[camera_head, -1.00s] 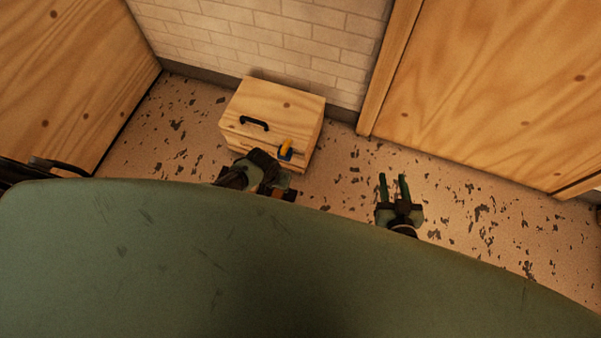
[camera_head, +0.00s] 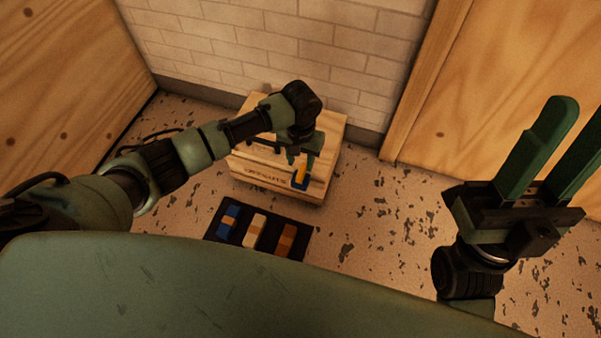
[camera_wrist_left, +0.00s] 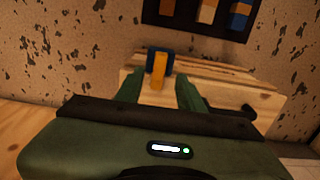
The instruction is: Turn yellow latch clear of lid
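A wooden box (camera_head: 325,188) with a lid stands on the floor against the brick wall. The yellow latch (camera_head: 301,171) with its blue mount is at the box's front edge; it also shows in the left wrist view (camera_wrist_left: 159,72), upright in the picture. My left gripper (camera_head: 301,153) is above the lid, close to the latch. In the left wrist view its two green fingers are apart, one on each side of the latch's line; contact cannot be told. My arm hides part of the lid. My right gripper (camera_head: 568,135) is open and empty, at the right.
A dark tray (camera_head: 210,235) with blue, pale and brown rolls lies in front of the box. A dark handle (camera_wrist_left: 232,110) is on the box. Wooden panels stand at left and right. Speckled floor is free right of the box.

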